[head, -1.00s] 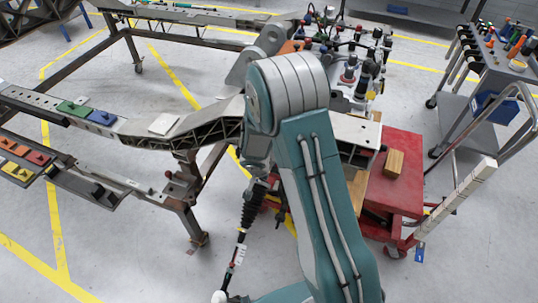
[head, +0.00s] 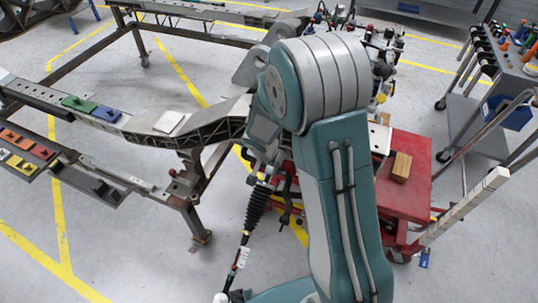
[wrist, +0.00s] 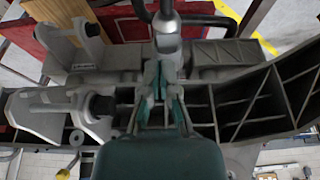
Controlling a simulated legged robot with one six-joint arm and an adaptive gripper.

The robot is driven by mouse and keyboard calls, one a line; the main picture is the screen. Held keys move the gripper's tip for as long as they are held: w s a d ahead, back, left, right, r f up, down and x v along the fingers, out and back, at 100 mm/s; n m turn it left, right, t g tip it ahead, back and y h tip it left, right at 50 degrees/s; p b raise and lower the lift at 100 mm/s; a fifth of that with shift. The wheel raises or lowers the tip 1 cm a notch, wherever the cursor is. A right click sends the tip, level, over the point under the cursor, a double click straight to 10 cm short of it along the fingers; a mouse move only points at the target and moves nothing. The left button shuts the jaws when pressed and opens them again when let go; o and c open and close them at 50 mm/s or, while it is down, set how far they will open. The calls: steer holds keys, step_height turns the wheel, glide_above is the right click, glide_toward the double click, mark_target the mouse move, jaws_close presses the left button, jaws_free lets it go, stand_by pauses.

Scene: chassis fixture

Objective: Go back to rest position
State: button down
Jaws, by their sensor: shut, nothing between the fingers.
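My gripper (wrist: 162,78) shows in the wrist view with its fingers close together and nothing held between them. Behind the fingertips is a grey metal post-like part (wrist: 166,25), and I cannot tell how far apart they are. In the head view my teal and grey arm is folded up in the middle. The fingers are hidden there behind the arm. The chassis fixture (head: 205,128) has a grey lattice side beam that ends behind my arm. The wrist view shows this ribbed beam (wrist: 262,105) close beyond the gripper.
A red cart (head: 412,190) with a wooden block (head: 401,167) stands right of my arm. A grey tool trolley (head: 515,85) is at the far right. Green (head: 78,103) and blue (head: 107,114) blocks lie on the frame.

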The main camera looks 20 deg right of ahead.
steer(key=shift+s+d+r, duration=0.1)
steer(key=shift+s+r, duration=0.1)
steer(key=shift+r, duration=0.5)
steer(key=shift+s+a+r, duration=0.1)
steer(key=shift+s+r, duration=0.15)
steer(key=shift+r, duration=0.45)
steer(key=shift+s+d+r, duration=0.1)
steer(key=shift+s+r, duration=0.1)
steer(key=shift+r, duration=0.5)
